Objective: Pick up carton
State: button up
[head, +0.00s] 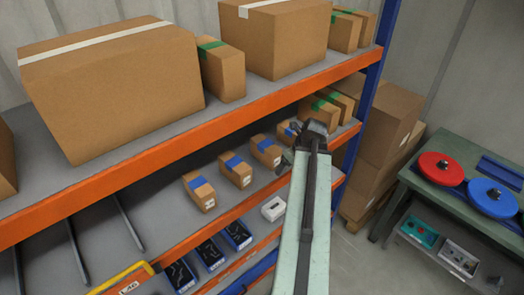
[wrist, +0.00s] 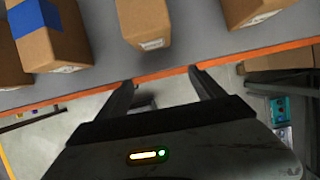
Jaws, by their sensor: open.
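Several small brown cartons with blue tape stand in a row on the middle shelf in the head view: a front one (head: 198,190), a second (head: 234,171), a third (head: 265,151) and a fourth (head: 287,132) partly hidden by my gripper. My gripper (head: 302,140) is at the shelf's front edge, near the fourth. In the wrist view my gripper (wrist: 161,78) is open and empty, its fingers apart over the orange edge. One carton (wrist: 143,22) stands just beyond the gap, not touched. A blue-taped carton (wrist: 50,38) is to its left, another carton (wrist: 252,10) to its right.
The upper shelf's orange beam (head: 190,140) and large cartons (head: 110,90) lie above the row. Green-taped cartons (head: 318,108) stand farther along. Blue bins (head: 210,253) and a white box (head: 273,208) are below. A bench (head: 450,200) with reels stands at right.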

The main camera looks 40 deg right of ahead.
aim_at(270, 146)
jog(key=w, duration=0.7)
jog(key=shift+w+d, duration=0.15)
jog(key=shift+d, duration=0.15)
jog(key=w, duration=0.4)
jog(key=shift+w+d, duration=0.2)
jog(key=shift+d, duration=0.05)
jog(key=shift+f+b, duration=0.7)
jog(key=shift+f, duration=0.05)
jog(key=shift+r, duration=0.2)
grip_shut()
